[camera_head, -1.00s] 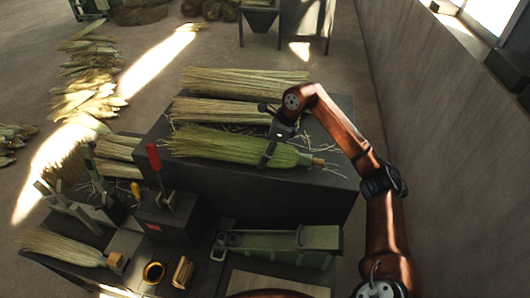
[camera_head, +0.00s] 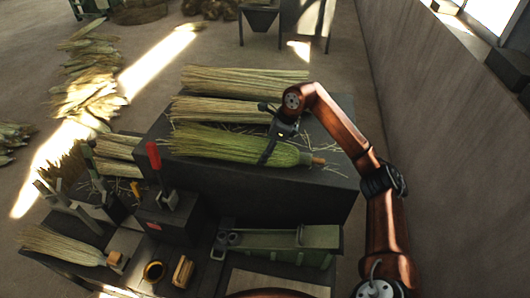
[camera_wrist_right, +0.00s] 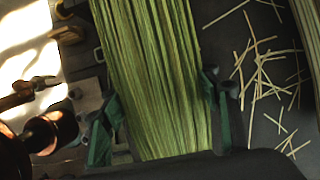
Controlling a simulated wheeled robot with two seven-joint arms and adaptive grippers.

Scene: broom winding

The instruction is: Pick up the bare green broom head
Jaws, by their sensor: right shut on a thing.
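The green broom head (camera_head: 215,143) lies along the near side of the dark raised table, its bristles to the left and a short wooden stub at its right end. My right gripper (camera_head: 271,145) reaches down over its right part and is shut around it. In the right wrist view the green bristles (camera_wrist_right: 155,70) run between the two fingers of the gripper (camera_wrist_right: 160,115). Whether the broom head is clear of the table top cannot be told. My left gripper is not in view.
Paler straw bundles (camera_head: 245,80) lie behind on the same dark table (camera_head: 335,185). Loose straw bits (camera_wrist_right: 265,75) are scattered beside the green one.

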